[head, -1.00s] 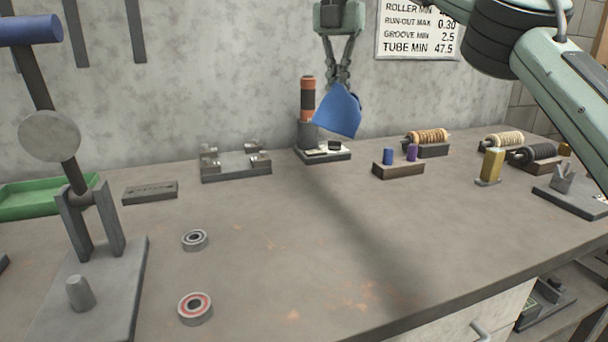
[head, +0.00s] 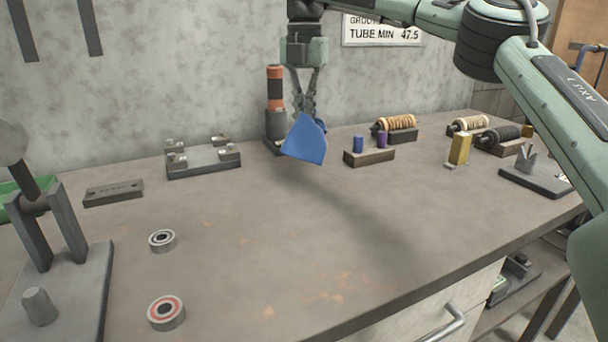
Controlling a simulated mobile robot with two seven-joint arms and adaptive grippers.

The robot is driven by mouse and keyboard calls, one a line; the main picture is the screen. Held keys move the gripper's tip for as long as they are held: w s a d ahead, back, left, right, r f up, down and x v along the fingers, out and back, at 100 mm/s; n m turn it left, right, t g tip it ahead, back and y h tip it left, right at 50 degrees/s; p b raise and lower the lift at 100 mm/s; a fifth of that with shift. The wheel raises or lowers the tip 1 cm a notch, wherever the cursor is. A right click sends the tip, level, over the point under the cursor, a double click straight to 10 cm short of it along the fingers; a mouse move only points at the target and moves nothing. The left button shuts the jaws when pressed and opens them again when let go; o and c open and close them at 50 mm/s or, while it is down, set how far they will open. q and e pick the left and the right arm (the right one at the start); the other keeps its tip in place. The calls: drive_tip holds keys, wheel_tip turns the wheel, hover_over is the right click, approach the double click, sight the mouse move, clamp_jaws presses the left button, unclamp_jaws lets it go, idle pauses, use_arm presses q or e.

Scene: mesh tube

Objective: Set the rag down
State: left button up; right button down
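The blue rag (head: 305,140) hangs from my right gripper (head: 304,112) near the back of the workbench. The gripper's fingers point down and are closed on the rag's top. The rag appears to hang above the bench top, in front of a dark stand with an orange and black cylinder (head: 275,90), and hides part of that stand's base. My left gripper is not in view.
A grey block with metal rests (head: 203,160) stands left of the rag. A wooden holder with blue and purple pegs (head: 369,157) stands to its right. Two bearing rings (head: 166,312) lie at the front left. The middle of the workbench (head: 300,235) is clear.

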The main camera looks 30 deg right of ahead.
drive_tip(key=w+d+n, duration=0.1)
drive_tip(key=d+n, duration=0.5)
drive_tip(key=d, duration=0.3)
drive_tip(key=a+f, duration=0.1)
drive_tip(key=f, duration=0.1)
drive_tip(key=a+f, duration=0.1)
drive_tip(key=f, duration=0.1)
drive_tip(key=a+f, duration=0.2)
drive_tip(key=shift+s, duration=0.2)
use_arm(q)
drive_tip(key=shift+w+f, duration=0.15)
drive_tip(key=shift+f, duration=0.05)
use_arm(e)
approach(288, 179)
wheel_tip(288, 179, down, 5)
drive_tip(key=shift+s+a+f, duration=0.1)
drive_tip(key=shift+f, duration=0.1)
drive_tip(key=c, duration=1.3)
unclamp_jaws()
